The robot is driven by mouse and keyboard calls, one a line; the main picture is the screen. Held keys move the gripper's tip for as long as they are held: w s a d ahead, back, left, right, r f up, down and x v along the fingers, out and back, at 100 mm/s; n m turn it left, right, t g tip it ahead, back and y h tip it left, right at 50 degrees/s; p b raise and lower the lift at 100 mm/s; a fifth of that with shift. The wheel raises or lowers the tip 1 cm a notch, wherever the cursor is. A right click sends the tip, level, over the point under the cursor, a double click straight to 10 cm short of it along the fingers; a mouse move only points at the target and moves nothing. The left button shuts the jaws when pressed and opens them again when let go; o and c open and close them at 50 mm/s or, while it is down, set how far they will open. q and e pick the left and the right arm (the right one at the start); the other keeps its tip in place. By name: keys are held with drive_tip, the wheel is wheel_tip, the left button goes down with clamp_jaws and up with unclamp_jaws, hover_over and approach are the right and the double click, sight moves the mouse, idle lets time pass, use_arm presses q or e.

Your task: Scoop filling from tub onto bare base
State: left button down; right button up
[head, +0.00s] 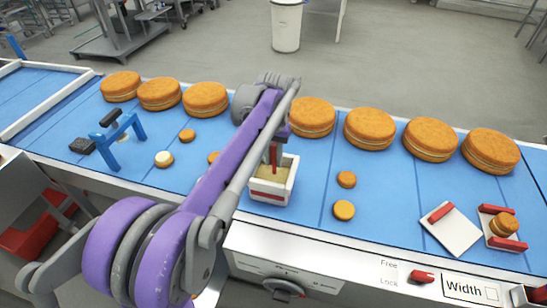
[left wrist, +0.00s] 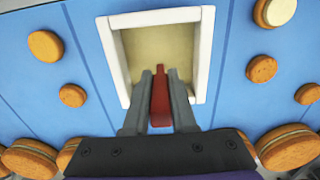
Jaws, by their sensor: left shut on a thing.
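The white tub (head: 270,198) with a red stripe stands on the blue belt, with pale filling (head: 266,172) inside. My left gripper (head: 273,143) is over the tub, shut on a red-handled tool (head: 273,156). The left wrist view shows the gripper's fingers (left wrist: 160,92) either side of the red handle (left wrist: 159,97), at the tub (left wrist: 204,60). The tool's lower end is hidden. Small bare rounds (head: 344,210) lie right of the tub, others (head: 187,136) left of it. One round with white filling on top (head: 164,158) lies farther left. My right gripper is not in view.
Several large filled rounds (head: 369,129) line the belt's far edge. A blue stand (head: 126,150) is at left. At right are a white plate with a red bar (head: 452,236) and a red-railed tray (head: 494,240) holding a small sandwiched round (head: 504,225). The belt (head: 400,180) right of the tub is mostly clear.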

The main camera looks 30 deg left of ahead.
sight(274, 146)
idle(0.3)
use_arm(q)
drive_tip(key=shift+r+p, duration=1.45)
drive_tip(key=shift+r, duration=1.35)
drive_tip(key=shift+r+p, duration=1.15)
drive_tip(key=shift+r, duration=1.45)
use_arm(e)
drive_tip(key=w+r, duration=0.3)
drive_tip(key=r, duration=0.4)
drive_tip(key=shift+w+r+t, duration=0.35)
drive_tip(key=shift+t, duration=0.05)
use_arm(q)
drive_tip(key=shift+f, duration=0.1)
